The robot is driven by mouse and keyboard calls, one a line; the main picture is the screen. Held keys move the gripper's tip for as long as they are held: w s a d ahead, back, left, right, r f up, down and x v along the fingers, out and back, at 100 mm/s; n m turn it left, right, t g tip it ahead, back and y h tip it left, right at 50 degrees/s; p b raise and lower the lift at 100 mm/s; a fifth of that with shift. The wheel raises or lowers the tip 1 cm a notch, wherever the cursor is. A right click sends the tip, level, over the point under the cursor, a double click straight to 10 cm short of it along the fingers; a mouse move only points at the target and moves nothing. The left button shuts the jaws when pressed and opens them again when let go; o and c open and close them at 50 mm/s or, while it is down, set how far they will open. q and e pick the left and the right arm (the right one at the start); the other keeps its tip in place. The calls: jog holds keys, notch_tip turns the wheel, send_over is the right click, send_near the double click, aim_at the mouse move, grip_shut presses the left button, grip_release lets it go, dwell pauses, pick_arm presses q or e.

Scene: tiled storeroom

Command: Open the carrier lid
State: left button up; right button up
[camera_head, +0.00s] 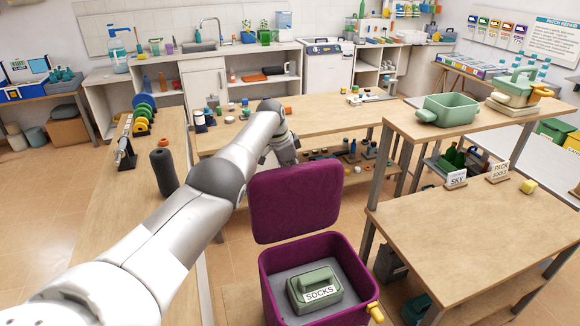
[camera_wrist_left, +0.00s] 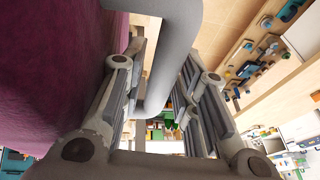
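The carrier (camera_head: 266,290) is a purple box on the floor below the counters. Its purple lid (camera_head: 294,203) stands up at the back edge and the box is open. A green block labelled SOCKS (camera_head: 316,289) sits inside on a grey bottom. A yellow part (camera_head: 375,312) is on its right side. My left arm reaches over from the left to behind the lid. In the left wrist view, the fingers of my left gripper (camera_wrist_left: 165,75) are apart around a grey bar (camera_wrist_left: 165,70), with a gap beside it. The purple lid (camera_wrist_left: 60,60) fills the left side there. My right gripper is out of view.
A wooden table (camera_head: 480,228) with SKY and PACK SOCKS signs stands close on the right. A shelf above it holds a green open bin (camera_head: 447,108). A long counter (camera_head: 120,215) with a dark bottle (camera_head: 164,172) is on the left. A low bench stands behind the lid.

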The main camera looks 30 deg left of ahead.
pick_arm(q)
jog(key=v, duration=1.2)
dwell(0.5)
